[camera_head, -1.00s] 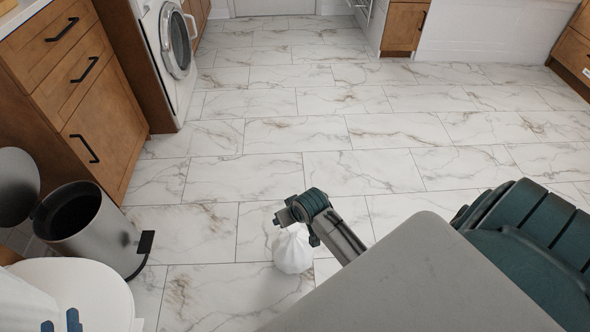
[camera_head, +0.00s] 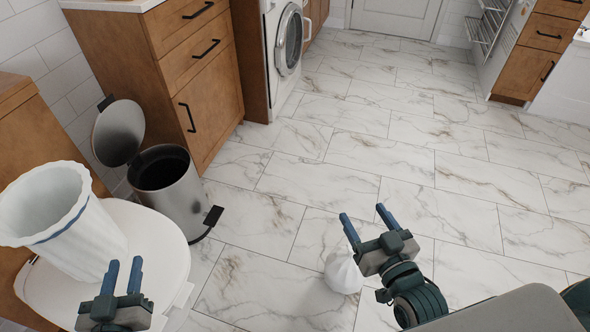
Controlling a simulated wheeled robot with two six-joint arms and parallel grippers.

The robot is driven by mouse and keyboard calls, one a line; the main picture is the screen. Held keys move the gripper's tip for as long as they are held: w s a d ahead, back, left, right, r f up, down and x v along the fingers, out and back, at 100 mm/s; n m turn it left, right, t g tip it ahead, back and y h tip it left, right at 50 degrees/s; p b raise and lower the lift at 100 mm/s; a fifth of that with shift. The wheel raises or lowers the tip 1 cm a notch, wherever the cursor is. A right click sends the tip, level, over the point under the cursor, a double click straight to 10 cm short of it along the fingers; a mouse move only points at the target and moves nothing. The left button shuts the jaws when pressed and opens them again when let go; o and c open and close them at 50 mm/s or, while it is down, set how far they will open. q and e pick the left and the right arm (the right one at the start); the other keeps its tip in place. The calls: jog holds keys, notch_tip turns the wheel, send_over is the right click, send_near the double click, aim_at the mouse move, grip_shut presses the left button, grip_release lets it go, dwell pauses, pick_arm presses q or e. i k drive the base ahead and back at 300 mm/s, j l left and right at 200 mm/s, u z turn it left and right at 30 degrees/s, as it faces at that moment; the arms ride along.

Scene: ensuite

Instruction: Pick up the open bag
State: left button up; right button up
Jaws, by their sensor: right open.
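A white open bag (camera_head: 62,222) with a wide mouth and a blue band below its rim leans on a white round-edged surface at the left. My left gripper (camera_head: 122,277) is at the bottom left, in front of and to the right of that bag, its two blue fingers apart and empty. A second white bag (camera_head: 343,272), gathered closed at the top, sits on the floor. My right gripper (camera_head: 365,221) is open, its blue fingers pointing up and left, just above and beside the floor bag, partly hiding it. It holds nothing.
A metal pedal bin (camera_head: 172,190) stands open, its lid (camera_head: 118,133) tilted back. The white surface (camera_head: 160,235) carries the open bag. Wooden drawers (camera_head: 180,65) and a washing machine (camera_head: 287,50) stand behind. The marble floor to the right is clear.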

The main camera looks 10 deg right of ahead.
aim_at(53, 210)
jog(key=u, duration=1.2)
